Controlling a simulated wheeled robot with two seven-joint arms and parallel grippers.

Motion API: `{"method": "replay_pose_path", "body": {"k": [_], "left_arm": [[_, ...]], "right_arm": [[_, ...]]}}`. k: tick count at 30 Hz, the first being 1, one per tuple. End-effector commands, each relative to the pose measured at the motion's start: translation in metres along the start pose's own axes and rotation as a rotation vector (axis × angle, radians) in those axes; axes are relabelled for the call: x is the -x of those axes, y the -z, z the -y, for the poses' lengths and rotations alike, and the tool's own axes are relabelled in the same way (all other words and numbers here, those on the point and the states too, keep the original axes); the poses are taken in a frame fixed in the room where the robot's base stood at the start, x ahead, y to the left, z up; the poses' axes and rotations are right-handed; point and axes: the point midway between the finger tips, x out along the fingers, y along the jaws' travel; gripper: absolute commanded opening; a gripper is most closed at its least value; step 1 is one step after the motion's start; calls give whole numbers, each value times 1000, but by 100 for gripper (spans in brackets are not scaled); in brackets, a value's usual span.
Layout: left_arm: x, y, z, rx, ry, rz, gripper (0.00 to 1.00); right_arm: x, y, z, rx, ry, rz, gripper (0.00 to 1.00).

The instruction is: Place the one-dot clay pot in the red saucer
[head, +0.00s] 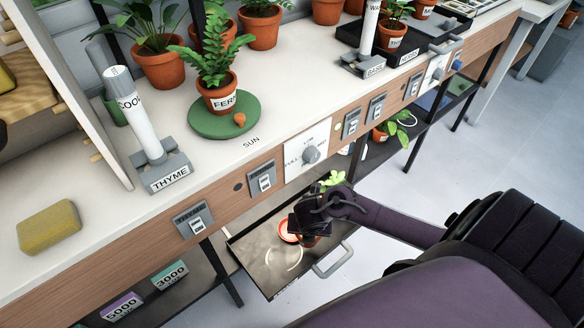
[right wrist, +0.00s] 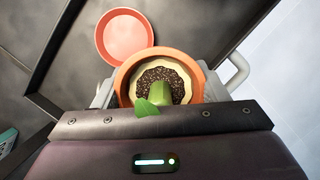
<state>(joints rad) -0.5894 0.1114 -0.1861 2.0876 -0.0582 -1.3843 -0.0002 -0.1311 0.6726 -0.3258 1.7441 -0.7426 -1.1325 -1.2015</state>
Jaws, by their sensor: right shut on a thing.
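An orange clay pot (right wrist: 190,64) with dark soil and a thick green stem sits between my right gripper's fingers in the right wrist view. No dots can be seen on it. In the head view my right gripper (head: 310,226) is shut on this pot, low in front of the bench, and mostly covers it. Green leaves (head: 333,179) show just behind the gripper. The red saucer (right wrist: 124,36) lies beside the pot, up and left of it in the right wrist view. It also shows partly in the head view (head: 286,232), left of the gripper. My left gripper is not in view.
The saucer lies on a dark pulled-out tray (head: 262,262) with a metal handle (head: 333,260), below the bench edge. A fern pot (head: 222,99) stands on a green disc (head: 246,121) on the bench. A yellow sponge (head: 49,227) lies at left.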

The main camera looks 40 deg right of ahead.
Motion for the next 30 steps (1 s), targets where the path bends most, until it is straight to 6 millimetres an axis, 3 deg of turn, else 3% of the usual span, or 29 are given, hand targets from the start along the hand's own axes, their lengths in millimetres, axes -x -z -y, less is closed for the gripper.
{"method": "replay_pose_path", "body": {"k": [3,6,18,30], "left_arm": [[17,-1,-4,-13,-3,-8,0],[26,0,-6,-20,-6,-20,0],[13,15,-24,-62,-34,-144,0],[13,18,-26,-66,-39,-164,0]], "right_arm": [[-20,-12,-18,-3,-2,1,41],[-27,-18,-27,0,-2,0,41],[-59,-35,-52,1,-1,0,41],[-62,-35,-53,4,0,1,41]]}}
